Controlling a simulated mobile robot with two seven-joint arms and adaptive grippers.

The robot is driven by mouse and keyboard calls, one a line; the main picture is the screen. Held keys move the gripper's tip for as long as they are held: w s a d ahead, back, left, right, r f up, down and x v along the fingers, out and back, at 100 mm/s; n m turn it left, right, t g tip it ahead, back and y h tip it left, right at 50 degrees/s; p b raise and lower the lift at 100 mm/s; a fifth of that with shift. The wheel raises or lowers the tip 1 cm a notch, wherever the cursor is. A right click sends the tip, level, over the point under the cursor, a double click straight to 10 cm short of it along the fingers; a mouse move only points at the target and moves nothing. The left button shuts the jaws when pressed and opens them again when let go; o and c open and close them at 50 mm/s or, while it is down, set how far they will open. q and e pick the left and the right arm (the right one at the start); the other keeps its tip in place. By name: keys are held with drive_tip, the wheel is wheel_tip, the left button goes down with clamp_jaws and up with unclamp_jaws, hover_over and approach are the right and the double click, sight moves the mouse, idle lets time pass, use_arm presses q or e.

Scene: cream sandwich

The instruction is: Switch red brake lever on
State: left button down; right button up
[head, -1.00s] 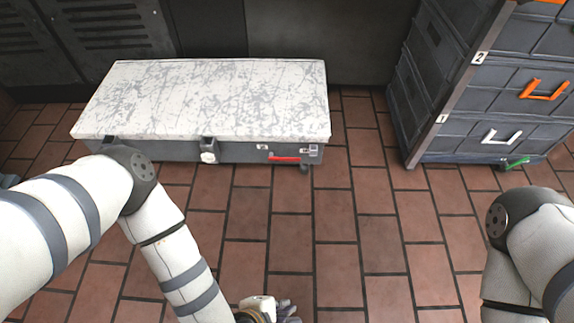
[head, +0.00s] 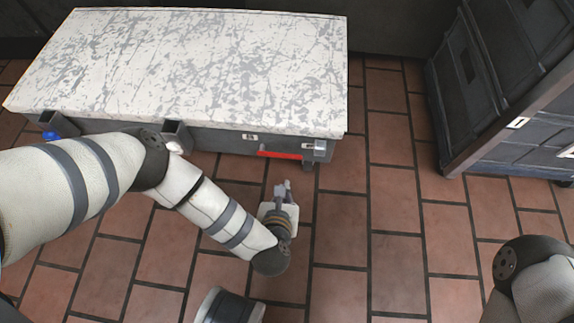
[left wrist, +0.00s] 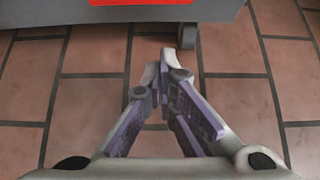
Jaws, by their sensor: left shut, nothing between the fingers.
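The red brake lever (head: 280,155) is on the front side of a low cart with a white scuffed top (head: 190,60), near its right end. In the left wrist view part of the red lever (left wrist: 140,2) shows at the top edge, cut off by the frame. My left gripper (head: 283,187) is just in front of and below the lever, pointing at the cart, apart from it. In the left wrist view its fingers (left wrist: 163,60) are together at the tips and hold nothing. My right gripper is out of frame; only part of my right arm shows at the lower right.
A grey cabinet with drawers (head: 490,100) stands to the right of the cart. Brick-tiled floor (head: 390,230) between them is clear. A blue item (head: 60,127) is at the cart's left end.

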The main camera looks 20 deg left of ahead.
use_arm(q)
drive_tip(key=b+x, duration=0.4)
drive_tip(key=x, duration=0.5)
drive_tip(key=r, duration=0.3)
drive_tip(key=shift+w+a+r+p, duration=0.1)
drive_tip(key=shift+w+r+p, duration=0.25)
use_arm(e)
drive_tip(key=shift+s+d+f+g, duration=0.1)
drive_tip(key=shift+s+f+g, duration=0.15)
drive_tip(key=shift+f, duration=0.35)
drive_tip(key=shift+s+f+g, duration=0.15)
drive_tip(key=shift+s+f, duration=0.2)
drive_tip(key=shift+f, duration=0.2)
